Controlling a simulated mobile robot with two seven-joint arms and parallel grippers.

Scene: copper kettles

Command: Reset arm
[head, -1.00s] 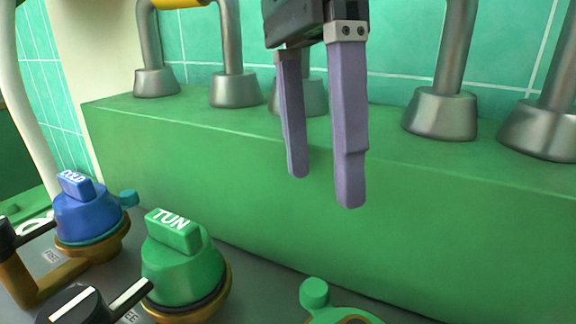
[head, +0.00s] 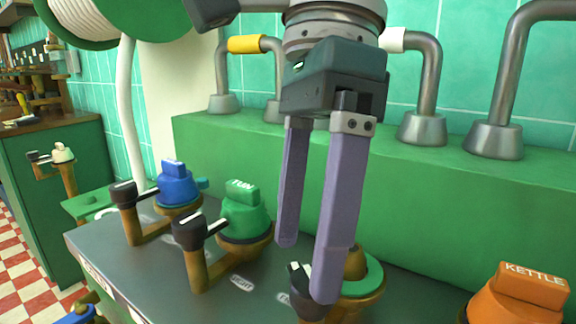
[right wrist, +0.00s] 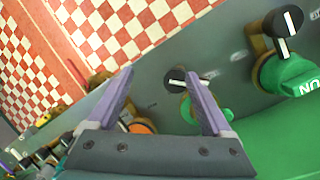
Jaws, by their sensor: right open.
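My right gripper (head: 304,270) hangs from the top middle of the head view, its two purple fingers apart and pointing down. In the right wrist view the open fingers (right wrist: 162,88) show above the panel, with a black knob with a white stripe (right wrist: 177,80) near the right finger. My left gripper is not in view.
A blue valve (head: 178,188), a green TUN valve (head: 246,210) and an orange KETTLE valve (head: 518,292) stand on the grey panel (head: 110,245). Metal pipes rise from the green ledge (head: 300,140) behind. A checkered floor (head: 30,270) shows at left.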

